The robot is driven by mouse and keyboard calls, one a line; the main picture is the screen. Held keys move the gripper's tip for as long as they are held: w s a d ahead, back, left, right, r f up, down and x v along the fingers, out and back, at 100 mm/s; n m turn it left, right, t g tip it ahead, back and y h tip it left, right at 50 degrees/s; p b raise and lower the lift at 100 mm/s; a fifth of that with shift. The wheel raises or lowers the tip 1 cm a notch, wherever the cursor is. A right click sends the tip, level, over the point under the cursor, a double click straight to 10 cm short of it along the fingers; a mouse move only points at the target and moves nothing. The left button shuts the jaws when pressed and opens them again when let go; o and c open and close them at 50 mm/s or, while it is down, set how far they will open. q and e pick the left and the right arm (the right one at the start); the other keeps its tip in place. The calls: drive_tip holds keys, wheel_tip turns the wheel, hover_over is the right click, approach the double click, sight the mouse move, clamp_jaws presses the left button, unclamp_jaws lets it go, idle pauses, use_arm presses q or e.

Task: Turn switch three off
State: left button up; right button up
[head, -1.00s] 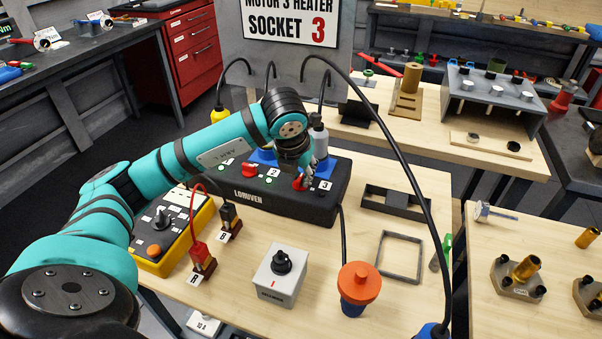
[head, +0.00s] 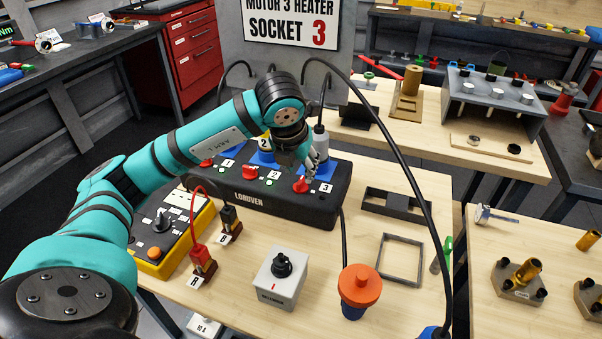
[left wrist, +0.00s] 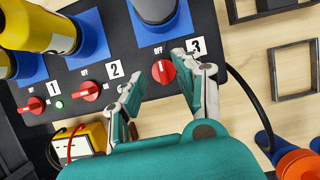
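The black switch box (head: 245,205) marked LONOVEN stands on the bench, with three red switches in a row. Switch three (head: 301,186) is the rightmost, next to the label 3. In the left wrist view its red knob (left wrist: 163,72) has its white line pointing up toward the OFF mark, unlike the knobs of switch one (left wrist: 30,105) and switch two (left wrist: 87,91), which lie sideways. My left gripper (head: 312,170) is above and just beside switch three. In the left wrist view its fingers (left wrist: 158,78) are apart, with the knob showing between their tips. My right gripper is not in view.
Plugs stand in blue sockets behind the switches, including a grey one (head: 320,142) close to my left gripper. A black cable (head: 390,140) arches over the bench's right part. A grey switch cube (head: 279,277) and an orange-topped part (head: 359,287) stand in front.

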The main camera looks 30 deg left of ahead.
use_arm(q)
drive_tip(key=v, duration=0.8)
drive_tip(key=shift+r, duration=0.15)
